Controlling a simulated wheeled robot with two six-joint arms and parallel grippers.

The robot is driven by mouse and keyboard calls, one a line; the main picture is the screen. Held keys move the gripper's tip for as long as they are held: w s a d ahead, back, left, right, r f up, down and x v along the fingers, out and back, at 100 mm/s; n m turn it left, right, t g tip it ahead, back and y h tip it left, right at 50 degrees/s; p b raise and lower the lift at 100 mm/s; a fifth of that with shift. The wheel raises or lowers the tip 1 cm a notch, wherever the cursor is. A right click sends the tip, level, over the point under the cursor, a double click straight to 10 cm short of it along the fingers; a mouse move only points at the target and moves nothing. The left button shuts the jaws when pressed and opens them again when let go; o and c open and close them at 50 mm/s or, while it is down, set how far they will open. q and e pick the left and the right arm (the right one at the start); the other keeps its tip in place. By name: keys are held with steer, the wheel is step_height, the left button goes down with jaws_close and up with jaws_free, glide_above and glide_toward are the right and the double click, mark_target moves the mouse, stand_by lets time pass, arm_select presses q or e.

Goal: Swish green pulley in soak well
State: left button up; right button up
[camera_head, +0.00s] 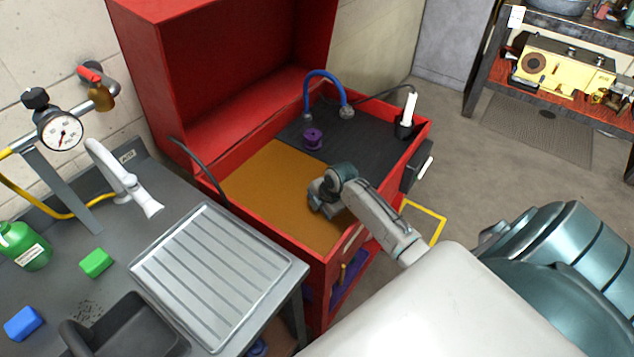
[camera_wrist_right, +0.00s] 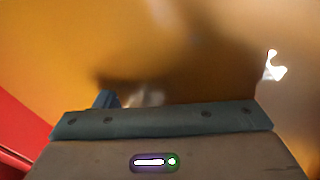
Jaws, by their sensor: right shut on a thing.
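The soak well (camera_head: 262,180) is the left part of the red washer's basin, filled with flat orange-brown liquid. My right gripper (camera_head: 318,203) points down into it near its right side, at or below the liquid surface. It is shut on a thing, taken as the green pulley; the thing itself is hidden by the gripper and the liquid. In the right wrist view the orange liquid (camera_wrist_right: 60,55) fills most of the picture, and the fingertips are too blurred to make out. My left gripper is not in view.
A purple pulley (camera_head: 313,138) stands on the dark mat (camera_head: 365,140) beside the well. A blue hose (camera_head: 322,76) and a white-tipped brush (camera_head: 409,107) are nearby. The red lid (camera_head: 220,60) stands open behind. A ribbed metal drainboard (camera_head: 215,270) lies left of the washer.

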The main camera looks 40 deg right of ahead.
steer(key=shift+r+p, duration=0.95)
steer(key=shift+r, duration=0.4)
arm_select(q)
steer(key=shift+b, duration=1.15)
arm_select(e)
steer(key=shift+f, duration=1.8)
steer(key=shift+r+p, duration=0.8)
steer(key=shift+r, duration=0.05)
step_height(320, 180, up, 5)
steer(key=p, duration=0.4)
arm_select(q)
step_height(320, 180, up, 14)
steer(key=p, duration=0.8)
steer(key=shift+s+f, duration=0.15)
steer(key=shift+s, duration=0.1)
arm_select(e)
step_height(320, 180, up, 16)
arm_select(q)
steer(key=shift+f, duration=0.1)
arm_select(e)
steer(key=shift+f, duration=0.1)
